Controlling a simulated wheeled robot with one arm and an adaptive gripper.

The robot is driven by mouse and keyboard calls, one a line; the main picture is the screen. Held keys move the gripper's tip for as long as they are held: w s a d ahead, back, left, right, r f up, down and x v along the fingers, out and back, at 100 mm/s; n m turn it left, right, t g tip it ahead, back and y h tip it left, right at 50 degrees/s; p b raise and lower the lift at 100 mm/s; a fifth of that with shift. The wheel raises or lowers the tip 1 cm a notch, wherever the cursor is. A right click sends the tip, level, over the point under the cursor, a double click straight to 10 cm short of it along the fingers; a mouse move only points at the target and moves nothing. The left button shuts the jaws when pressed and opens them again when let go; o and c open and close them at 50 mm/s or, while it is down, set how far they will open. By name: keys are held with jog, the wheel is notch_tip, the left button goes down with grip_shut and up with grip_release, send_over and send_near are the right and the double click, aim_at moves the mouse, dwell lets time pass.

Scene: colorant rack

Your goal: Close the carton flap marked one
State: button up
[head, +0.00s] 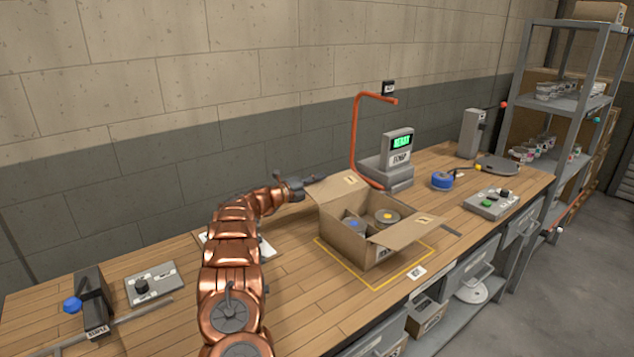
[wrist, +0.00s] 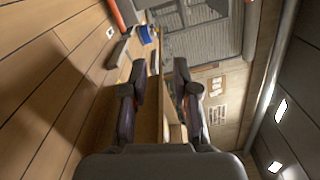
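An open carton (head: 350,237) stands on the bench inside a yellow outline. Its left flap (head: 334,190) and right flap (head: 408,233) stick outward, each with a small pale label; I cannot read which is marked one. Round cans sit inside, one with a yellow top (head: 387,216) and one with a blue spot (head: 354,223). My gripper (head: 303,183) is at the left flap's outer edge, around its height; whether it touches cannot be told. In the wrist view my gripper (wrist: 160,82) has its two fingers apart, with a tan strip visible between them.
Behind the carton stand an orange hooked post (head: 354,135) and a scale with a green display (head: 399,144). A blue item (head: 442,181) and a button box (head: 492,203) lie to the right. A stapler-like device (head: 92,302) stands at left. Bench space before the carton is clear.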

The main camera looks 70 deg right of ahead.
jog(key=shift+c, duration=0.4)
grip_shut()
